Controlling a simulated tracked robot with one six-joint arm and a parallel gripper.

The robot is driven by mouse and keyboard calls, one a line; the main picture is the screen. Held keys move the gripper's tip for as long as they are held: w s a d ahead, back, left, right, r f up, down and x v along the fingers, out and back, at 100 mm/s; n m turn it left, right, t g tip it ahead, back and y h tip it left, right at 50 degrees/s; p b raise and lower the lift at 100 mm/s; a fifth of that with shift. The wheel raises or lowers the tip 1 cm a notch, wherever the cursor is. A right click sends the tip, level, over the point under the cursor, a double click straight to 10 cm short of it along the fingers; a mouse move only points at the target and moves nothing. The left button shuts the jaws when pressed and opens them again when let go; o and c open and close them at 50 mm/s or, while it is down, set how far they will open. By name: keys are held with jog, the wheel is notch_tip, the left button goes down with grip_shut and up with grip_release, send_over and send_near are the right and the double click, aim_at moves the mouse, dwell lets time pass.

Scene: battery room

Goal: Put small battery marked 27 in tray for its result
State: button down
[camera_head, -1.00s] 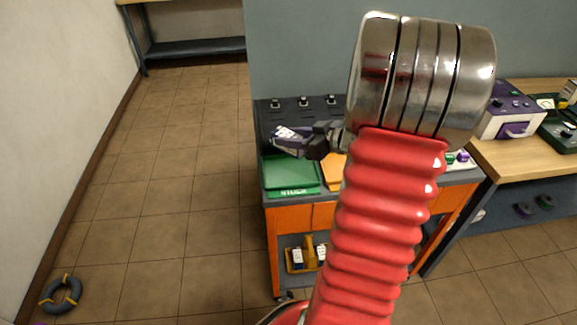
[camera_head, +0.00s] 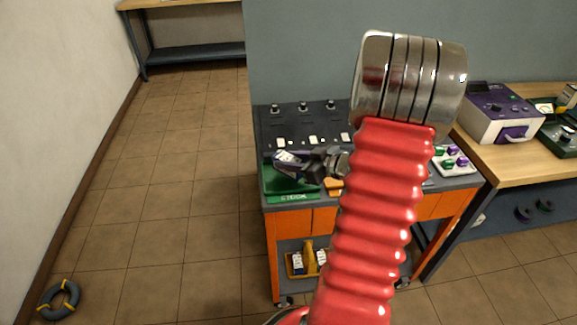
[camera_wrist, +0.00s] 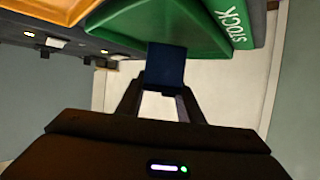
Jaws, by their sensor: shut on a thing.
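My gripper (camera_head: 297,161) is shut on a small battery (camera_head: 286,156), whose pale printed face shows in the head view. In the wrist view the battery (camera_wrist: 166,66) is a dark blue block between the fingertips (camera_wrist: 160,98). No number on it is readable. The green tray (camera_head: 283,187) marked STOCK sits at the cart's left front. The gripper and battery are over its back part in the head view. The green tray also shows in the wrist view (camera_wrist: 205,32), beyond the battery. An orange tray (camera_head: 333,187) to its right is mostly hidden by my arm.
The cart's dark back panel (camera_head: 290,122) carries knobs and small white labels. A yellow carrier (camera_head: 309,258) with batteries stands on its lower shelf. A white tray (camera_head: 455,166) with green and purple pieces is at right, near a purple-white machine (camera_head: 497,117). A ring (camera_head: 60,300) lies on the floor.

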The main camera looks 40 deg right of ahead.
jog(key=shift+f, duration=0.95)
jog(key=shift+f, duration=0.1)
jog(key=c, duration=1.2)
grip_release()
jog(key=v, duration=1.2)
